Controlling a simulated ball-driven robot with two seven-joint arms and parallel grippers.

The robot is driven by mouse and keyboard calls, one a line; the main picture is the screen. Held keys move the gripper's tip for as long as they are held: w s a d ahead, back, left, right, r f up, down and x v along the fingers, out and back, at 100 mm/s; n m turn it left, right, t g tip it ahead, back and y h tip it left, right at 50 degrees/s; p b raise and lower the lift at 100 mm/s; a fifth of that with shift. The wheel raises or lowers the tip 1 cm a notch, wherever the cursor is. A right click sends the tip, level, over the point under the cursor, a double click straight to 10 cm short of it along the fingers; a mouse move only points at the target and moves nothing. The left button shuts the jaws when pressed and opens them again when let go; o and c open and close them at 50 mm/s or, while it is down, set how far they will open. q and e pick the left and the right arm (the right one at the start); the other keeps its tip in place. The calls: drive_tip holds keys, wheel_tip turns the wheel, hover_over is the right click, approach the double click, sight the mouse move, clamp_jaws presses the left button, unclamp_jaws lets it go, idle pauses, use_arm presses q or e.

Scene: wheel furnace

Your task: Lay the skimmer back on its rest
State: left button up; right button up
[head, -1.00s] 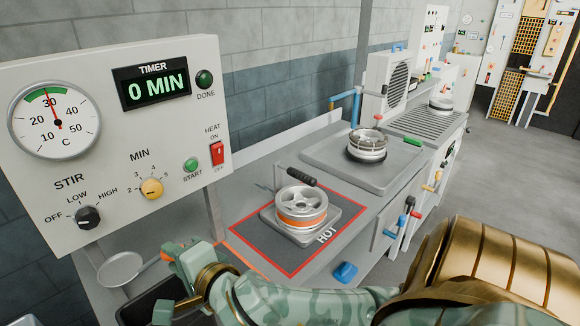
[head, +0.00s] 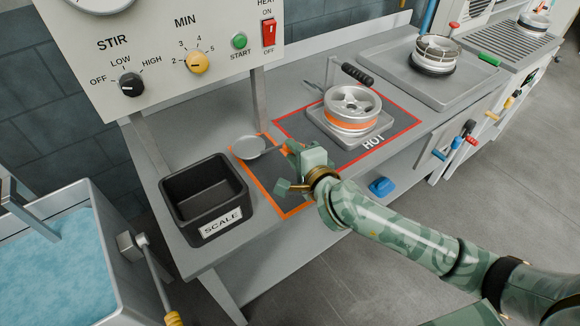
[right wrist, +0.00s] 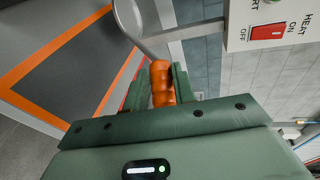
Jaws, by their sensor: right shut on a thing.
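The skimmer (head: 250,147) has a round grey pan and an orange handle. My right gripper (head: 291,150) is shut on that handle, which shows between the two green fingers in the right wrist view (right wrist: 162,84). The skimmer's pan is over the far left edge of a dark mat with an orange border (head: 291,212). I cannot tell whether it touches the mat. This mat looks like the rest, but no label shows on it. My left gripper is out of view.
A black bin marked SCALE (head: 190,220) stands left of the mat. A pot-like wheel (head: 352,104) with a black handle sits on the HOT plate to the right. The control panel (head: 170,35) overhangs behind. A blue-filled tank (head: 50,255) is at the lower left.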

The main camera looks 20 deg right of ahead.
drive_tip(key=shift+w+a+f+b, duration=0.1)
drive_tip(key=shift+w+f+b, duration=0.3)
drive_tip(key=shift+w+f, duration=0.75)
wheel_tip(320, 180, down, 4)
drive_tip(key=shift+w+r+b, duration=0.1)
drive_tip(key=shift+w+b, duration=0.05)
drive_tip(key=shift+b, duration=0.9)
drive_tip(key=shift+r, duration=0.1)
drive_tip(key=o, duration=1)
drive_tip(key=shift+o, duration=0.2)
